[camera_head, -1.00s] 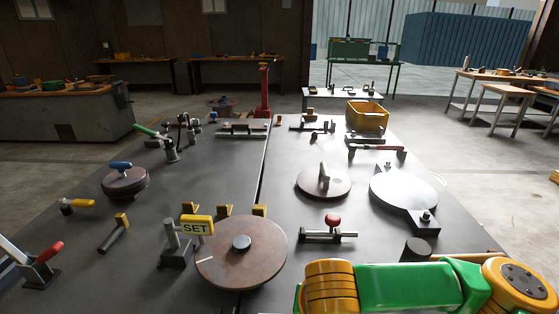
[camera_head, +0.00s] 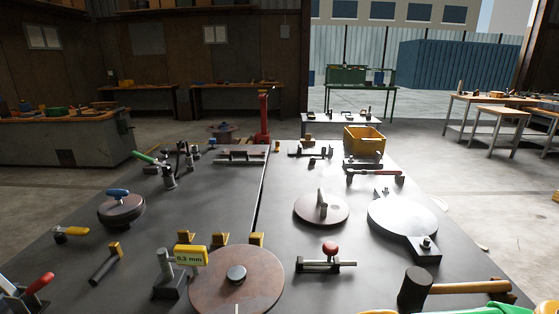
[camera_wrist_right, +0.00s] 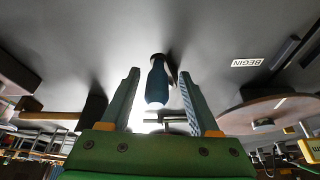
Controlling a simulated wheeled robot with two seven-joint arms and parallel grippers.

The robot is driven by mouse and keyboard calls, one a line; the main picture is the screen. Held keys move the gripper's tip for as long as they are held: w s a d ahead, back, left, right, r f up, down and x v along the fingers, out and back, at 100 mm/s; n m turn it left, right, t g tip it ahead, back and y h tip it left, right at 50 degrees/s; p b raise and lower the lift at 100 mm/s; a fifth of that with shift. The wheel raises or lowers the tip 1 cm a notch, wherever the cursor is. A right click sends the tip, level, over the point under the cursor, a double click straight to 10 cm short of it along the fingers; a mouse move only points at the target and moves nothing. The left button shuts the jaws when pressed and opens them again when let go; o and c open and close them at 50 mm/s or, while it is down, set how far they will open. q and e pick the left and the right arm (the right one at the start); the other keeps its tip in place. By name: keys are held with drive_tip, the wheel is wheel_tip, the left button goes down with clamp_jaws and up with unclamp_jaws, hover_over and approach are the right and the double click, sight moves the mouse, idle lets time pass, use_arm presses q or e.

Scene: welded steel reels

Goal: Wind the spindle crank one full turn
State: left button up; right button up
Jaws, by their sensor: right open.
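In the right wrist view a dark blue upright handle (camera_wrist_right: 157,84), seemingly the crank's grip, rises from the grey bench top. My right gripper (camera_wrist_right: 159,74) is open, one finger on each side of the handle, with visible gaps. Its depth along the fingers is hard to judge. In the head view the handle is out of frame, and only part of my green right arm shows at the bottom right. A brown disc (camera_head: 212,280) has a dark hub and a white mark at its front. Beside it, a yellow display (camera_head: 189,255) reads 6.3 mm. My left gripper is out of view.
A mallet (camera_head: 415,289) lies right of the handle area. A red-knobbed fixture (camera_head: 330,250) stands between mallet and brown disc. A smaller brown disc (camera_head: 321,209) and a shiny round plate (camera_head: 401,216) lie behind. A BEGIN label (camera_wrist_right: 247,62) is on the bench.

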drive_tip(key=shift+r+p, duration=1.75)
drive_tip(key=shift+r, duration=1.75)
